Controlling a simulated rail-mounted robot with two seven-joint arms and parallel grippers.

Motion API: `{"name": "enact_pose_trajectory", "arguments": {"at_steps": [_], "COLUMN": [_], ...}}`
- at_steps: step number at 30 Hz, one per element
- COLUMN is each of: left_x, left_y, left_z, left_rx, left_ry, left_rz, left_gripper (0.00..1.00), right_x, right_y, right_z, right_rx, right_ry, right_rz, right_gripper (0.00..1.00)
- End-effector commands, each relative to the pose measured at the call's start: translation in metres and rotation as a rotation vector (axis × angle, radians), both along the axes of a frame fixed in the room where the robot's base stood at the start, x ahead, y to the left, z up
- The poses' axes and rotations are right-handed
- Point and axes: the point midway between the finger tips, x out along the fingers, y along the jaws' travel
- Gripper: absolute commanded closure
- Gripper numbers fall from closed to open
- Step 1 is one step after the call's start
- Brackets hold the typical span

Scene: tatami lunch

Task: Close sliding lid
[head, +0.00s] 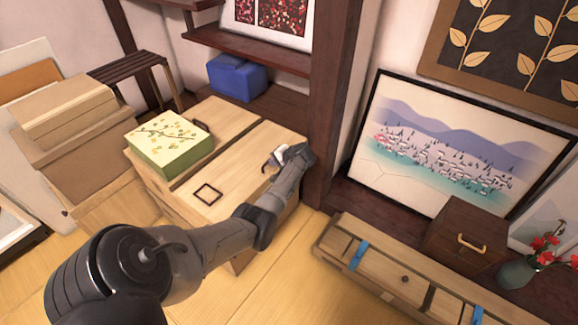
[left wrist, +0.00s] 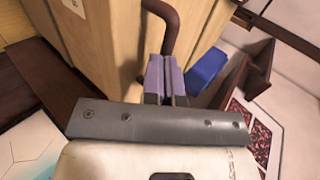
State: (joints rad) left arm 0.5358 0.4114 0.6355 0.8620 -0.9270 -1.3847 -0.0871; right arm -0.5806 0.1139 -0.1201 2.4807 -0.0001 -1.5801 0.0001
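The light wooden chest (head: 226,227) stands in the middle of the head view. Its top has panels parted by a dark slot; the near panel (head: 238,172) carries a dark square loop (head: 208,194). My left gripper (head: 274,162) is over the right end of this panel. In the left wrist view, the chest's wood (left wrist: 110,50) fills the upper left. A dark curved handle (left wrist: 170,22) runs down between the purple finger pads of my left gripper (left wrist: 166,75), which look closed on it. My right gripper is not in view.
A green flowered box (head: 168,143) sits on the chest's far panel, near a dark handle (head: 201,125). A blue container (head: 237,78) is behind. A dark post (head: 335,100) stands right of the chest. A low wooden cabinet (head: 390,268) lies front right; tatami floor is open between.

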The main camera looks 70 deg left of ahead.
Motion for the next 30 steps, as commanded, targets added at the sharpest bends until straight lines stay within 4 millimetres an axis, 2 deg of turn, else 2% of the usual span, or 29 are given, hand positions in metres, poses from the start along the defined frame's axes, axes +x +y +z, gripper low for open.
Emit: {"name": "enact_pose_trajectory", "arguments": {"at_steps": [4, 11, 23, 30], "left_x": [-0.012, -0.018, -0.018, -0.012], "left_y": [0.018, 0.028, 0.029, 0.015], "left_z": [-0.001, -0.001, -0.002, 0.005], "left_rx": [0.000, -0.001, -0.003, -0.005], "left_ry": [0.002, 0.002, 0.003, 0.003], "left_rz": [0.001, 0.000, 0.000, 0.000], "left_gripper": [1.00, 1.00, 1.00, 1.00], "right_x": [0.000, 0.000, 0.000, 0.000], "right_y": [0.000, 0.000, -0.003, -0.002], "right_z": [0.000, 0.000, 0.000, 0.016], "right_rx": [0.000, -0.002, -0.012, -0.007], "right_ry": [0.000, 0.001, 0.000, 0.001], "right_rz": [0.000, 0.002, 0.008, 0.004], "right_gripper": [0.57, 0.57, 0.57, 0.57]}}
